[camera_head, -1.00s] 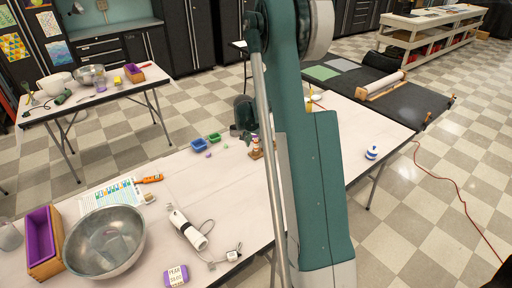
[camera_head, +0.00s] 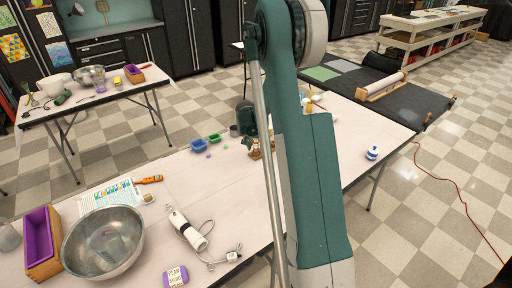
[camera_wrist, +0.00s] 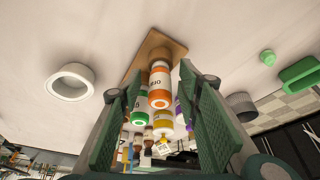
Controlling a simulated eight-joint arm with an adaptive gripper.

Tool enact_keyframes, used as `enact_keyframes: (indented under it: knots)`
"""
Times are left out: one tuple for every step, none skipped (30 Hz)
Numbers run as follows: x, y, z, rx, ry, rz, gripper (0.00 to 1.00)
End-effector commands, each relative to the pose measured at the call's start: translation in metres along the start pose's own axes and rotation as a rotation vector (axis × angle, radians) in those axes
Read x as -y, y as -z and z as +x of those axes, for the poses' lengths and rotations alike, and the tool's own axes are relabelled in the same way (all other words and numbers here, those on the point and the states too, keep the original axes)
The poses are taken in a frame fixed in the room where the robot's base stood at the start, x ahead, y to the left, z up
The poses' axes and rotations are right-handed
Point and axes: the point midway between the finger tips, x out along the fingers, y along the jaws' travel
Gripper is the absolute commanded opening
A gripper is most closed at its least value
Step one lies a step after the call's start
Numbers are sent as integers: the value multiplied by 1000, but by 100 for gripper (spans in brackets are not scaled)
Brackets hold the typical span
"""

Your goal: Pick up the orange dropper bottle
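The orange dropper bottle (camera_wrist: 160,87), with a white label, shows in the wrist view between my gripper's two green fingers, with no clear contact. It stands on a wooden base (camera_wrist: 153,49) with green (camera_wrist: 140,108), yellow (camera_wrist: 163,121) and purple (camera_wrist: 179,111) bottles close by. My gripper (camera_wrist: 158,75) is open, a finger on each side of this cluster. In the head view my arm hides much of the area, and only part of the wooden stand with bottles (camera_head: 255,153) shows beside it.
A white round dish (camera_wrist: 69,82) lies left of the bottles in the wrist view. A dark mesh cup (camera_wrist: 241,105) and a green tray (camera_wrist: 301,75) are to the right. In the head view, a metal bowl (camera_head: 103,242) and a white corded tool (camera_head: 188,230) occupy the near table.

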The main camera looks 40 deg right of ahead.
Motion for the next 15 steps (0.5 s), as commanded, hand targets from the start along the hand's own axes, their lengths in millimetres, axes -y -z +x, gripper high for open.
enact_keyframes:
  knots:
    - [0, 0, 0, 0, 0, 0, 26]
    - [0, 0, 0, 0, 0, 0, 23]
    - [0, 0, 0, 0, 0, 0, 17]
    - [0, 0, 0, 0, 0, 0, 13]
    - [0, 0, 0, 0, 0, 0, 9]
    - [0, 0, 0, 0, 0, 0, 8]
    - [0, 0, 0, 0, 0, 0, 8]
    - [0, 0, 0, 0, 0, 0, 8]
    - [0, 0, 0, 0, 0, 0, 8]
    - [0, 0, 0, 0, 0, 0, 8]
    - [0, 0, 0, 0, 0, 0, 8]
    - [0, 0, 0, 0, 0, 0, 8]
    - [0, 0, 0, 0, 0, 0, 8]
    - [0, 0, 0, 0, 0, 0, 8]
    - [0, 0, 0, 0, 0, 0, 8]
